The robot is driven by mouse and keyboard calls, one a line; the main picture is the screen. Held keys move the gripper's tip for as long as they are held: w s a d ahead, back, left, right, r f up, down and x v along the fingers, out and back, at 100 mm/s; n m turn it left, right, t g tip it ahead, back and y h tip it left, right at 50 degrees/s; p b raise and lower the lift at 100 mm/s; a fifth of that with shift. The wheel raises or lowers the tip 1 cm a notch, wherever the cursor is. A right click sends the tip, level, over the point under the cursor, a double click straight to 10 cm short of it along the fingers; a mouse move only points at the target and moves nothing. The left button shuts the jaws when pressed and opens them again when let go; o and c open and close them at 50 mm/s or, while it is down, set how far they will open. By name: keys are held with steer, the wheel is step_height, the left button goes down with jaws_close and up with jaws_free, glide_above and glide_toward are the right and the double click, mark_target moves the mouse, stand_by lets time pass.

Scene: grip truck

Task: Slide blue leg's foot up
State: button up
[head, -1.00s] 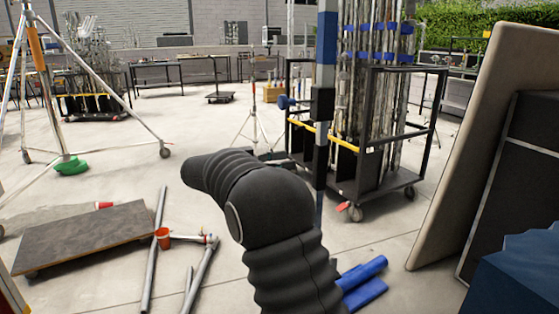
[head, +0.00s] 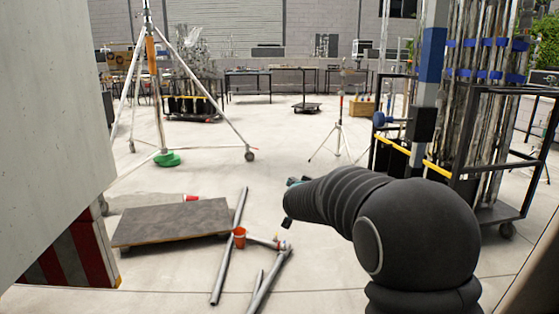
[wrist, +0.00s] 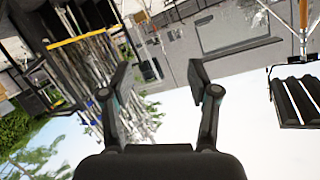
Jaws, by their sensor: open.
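A tall upright pole with a blue band (head: 433,55), which looks like the blue leg, stands at the right in the head view. Lower on it is a black collar (head: 423,124) with a blue knob (head: 380,118) out to its left. My arm hides the pole's lower end, so I cannot see its foot. I cannot make out the leg in the wrist view.
A black rack of poles (head: 490,140) stands behind the leg. A tripod with a green foot (head: 167,159) is at the back left. A concrete wall (head: 50,120) is close left.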

steer(key=s+a+f+n+g+y, duration=0.1)
steer(key=s+f+n+g+y, duration=0.15)
steer(key=s, duration=0.85)
steer(key=s+a+f+n+g+y, duration=0.2)
steer(key=s+f+g+y, duration=0.15)
steer(key=s, duration=0.75)
steer(key=s+d+g+h, duration=0.1)
steer(key=s+d, duration=0.3)
steer(key=s, duration=0.5)
steer(key=s+d+g+h, duration=0.1)
steer(key=s+d, duration=0.2)
steer(key=s, duration=0.6)
steer(key=s+d+n+g+h, duration=0.1)
steer(key=s+d, duration=0.3)
steer(key=s, duration=0.5)
steer(key=shift+d+r+h, duration=0.35)
steer(key=shift+r+h, duration=0.1)
steer(key=shift+h, duration=0.15)
